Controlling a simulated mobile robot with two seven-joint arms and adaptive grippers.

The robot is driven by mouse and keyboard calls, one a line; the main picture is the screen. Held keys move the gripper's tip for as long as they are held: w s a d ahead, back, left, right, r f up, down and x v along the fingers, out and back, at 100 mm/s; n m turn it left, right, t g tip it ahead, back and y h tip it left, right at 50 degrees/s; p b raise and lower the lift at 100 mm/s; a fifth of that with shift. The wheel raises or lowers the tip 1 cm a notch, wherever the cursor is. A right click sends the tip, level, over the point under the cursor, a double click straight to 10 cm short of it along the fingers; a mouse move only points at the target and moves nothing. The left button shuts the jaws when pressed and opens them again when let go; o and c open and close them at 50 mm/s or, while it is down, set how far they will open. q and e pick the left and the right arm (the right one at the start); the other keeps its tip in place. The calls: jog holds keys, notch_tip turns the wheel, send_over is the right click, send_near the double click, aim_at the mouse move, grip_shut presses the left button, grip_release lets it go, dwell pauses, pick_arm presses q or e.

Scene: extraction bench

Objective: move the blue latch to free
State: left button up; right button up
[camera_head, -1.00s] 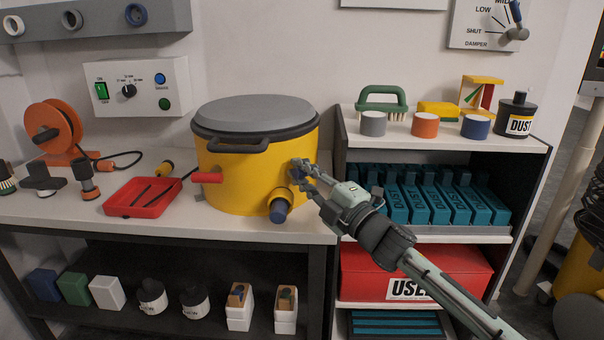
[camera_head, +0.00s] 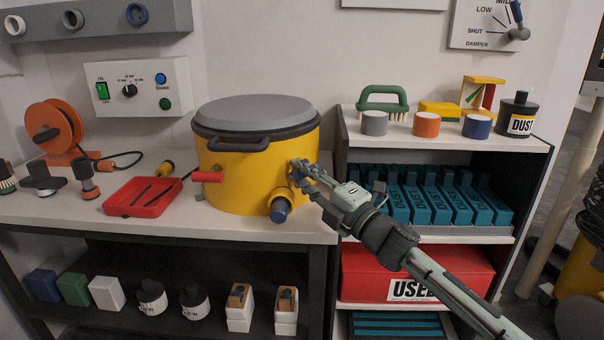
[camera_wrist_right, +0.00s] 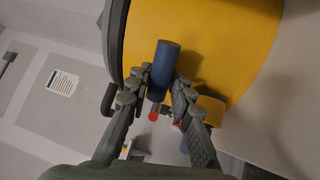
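The blue latch (camera_wrist_right: 165,62) shows in the right wrist view as a short blue bar standing out in front of the yellow drum (camera_wrist_right: 220,40). My right gripper (camera_wrist_right: 163,85) has a finger close against each side of it and looks shut on it. In the head view my right gripper (camera_head: 299,174) is at the right side of the yellow drum (camera_head: 240,185), above the drum's blue-ended spout (camera_head: 280,208). There it hides most of the latch. My left gripper is not in view.
A red handle (camera_head: 207,176) sticks out at the drum's left. A red tray (camera_head: 145,197) lies on the bench to the left. A shelf with teal boxes (camera_head: 435,205) and a red bin (camera_head: 420,268) stands close to the right, beneath my arm.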

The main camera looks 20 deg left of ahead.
jog(key=shift+o, duration=1.4)
jog(key=v, duration=1.2)
jog(key=shift+w, duration=0.1)
